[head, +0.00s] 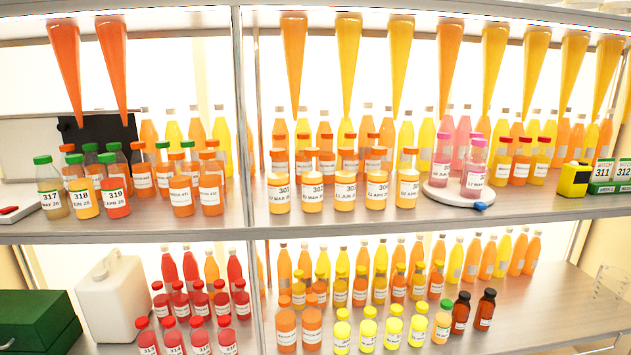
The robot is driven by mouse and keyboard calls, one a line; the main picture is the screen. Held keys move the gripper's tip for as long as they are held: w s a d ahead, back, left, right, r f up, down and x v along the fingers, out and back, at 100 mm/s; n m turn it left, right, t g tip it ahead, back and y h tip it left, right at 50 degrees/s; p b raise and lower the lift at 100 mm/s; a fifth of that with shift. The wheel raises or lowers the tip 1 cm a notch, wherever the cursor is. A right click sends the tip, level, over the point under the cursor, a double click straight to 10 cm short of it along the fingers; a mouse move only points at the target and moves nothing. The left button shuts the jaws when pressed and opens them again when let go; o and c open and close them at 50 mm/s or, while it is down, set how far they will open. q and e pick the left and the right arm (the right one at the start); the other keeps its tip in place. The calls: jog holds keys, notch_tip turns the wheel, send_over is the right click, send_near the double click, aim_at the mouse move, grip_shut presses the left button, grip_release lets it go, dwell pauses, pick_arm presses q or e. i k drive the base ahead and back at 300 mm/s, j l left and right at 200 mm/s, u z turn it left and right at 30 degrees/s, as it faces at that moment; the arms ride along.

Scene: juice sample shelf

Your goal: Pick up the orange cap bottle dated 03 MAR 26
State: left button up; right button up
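Bottle 303 seems to read JUN and 304 APR. I cannot tell which one is dated 03 MAR 26. Neither of my grippers is in view.
More orange-cap bottles stand close behind the row. A metal upright (242,120) divides the shelves to its left. A narrow shelf strip in front of the row is clear.

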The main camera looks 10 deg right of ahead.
aim_at(312, 171)
jog(key=i+l, duration=0.2)
jog(key=l, duration=0.15)
jog(key=i+l, duration=0.2)
jog(key=i+l+u, duration=0.1)
jog(key=l, duration=0.35)
jog(key=i+l, duration=0.5)
jog(key=l, duration=0.2)
